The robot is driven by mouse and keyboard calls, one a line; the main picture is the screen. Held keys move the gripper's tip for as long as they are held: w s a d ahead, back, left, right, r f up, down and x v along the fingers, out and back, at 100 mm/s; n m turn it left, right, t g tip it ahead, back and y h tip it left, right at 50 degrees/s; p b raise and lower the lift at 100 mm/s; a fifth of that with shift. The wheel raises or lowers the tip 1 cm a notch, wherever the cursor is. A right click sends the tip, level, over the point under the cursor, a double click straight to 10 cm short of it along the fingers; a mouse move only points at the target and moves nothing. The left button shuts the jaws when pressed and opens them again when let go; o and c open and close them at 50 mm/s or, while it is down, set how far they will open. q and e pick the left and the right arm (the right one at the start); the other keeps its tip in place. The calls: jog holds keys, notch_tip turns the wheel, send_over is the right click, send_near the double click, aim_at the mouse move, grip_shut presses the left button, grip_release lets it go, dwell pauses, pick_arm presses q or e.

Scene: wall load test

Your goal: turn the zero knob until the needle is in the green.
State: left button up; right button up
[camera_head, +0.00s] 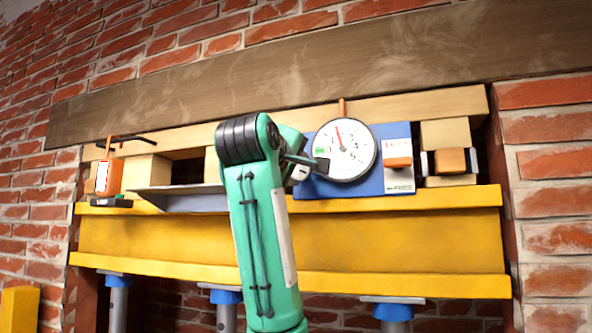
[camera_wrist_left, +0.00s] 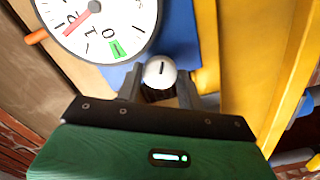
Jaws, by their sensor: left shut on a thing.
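The round white gauge (camera_head: 345,150) sits on a blue plate (camera_head: 370,187) in the wall opening; it also shows in the left wrist view (camera_wrist_left: 98,22). Its red needle (camera_head: 339,134) points up near the top of the dial, apart from the green mark (camera_head: 320,151). In the left wrist view the red needle (camera_wrist_left: 80,19) is also clear of the green mark (camera_wrist_left: 117,48). The zero knob (camera_wrist_left: 160,72), with a white face and dark slot line, is between the fingers of my left gripper (camera_wrist_left: 160,88), which is shut on it. In the head view my arm and gripper cover the knob.
A yellow beam (camera_head: 400,245) runs below the gauge, on blue-topped posts. A grey-brown timber (camera_head: 300,65) spans above. An orange tab (camera_head: 397,162) and a brown block (camera_head: 451,161) are right of the gauge. An orange-and-white device (camera_head: 108,177) stands at the far left.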

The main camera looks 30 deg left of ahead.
pick_arm(q)
jog(key=n+b, duration=0.2)
jog(key=n, duration=0.1)
jog(key=shift+f, duration=0.15)
jog(key=shift+d+n+b, duration=0.1)
jog(key=shift+n+b, duration=0.35)
jog(key=shift+n, duration=0.65)
jog(key=n, duration=0.2)
jog(key=shift+n, duration=0.4)
jog(key=n, duration=0.4)
jog(key=shift+n+p, duration=0.4)
jog(key=shift+n, duration=1.9)
jog(key=o, duration=1)
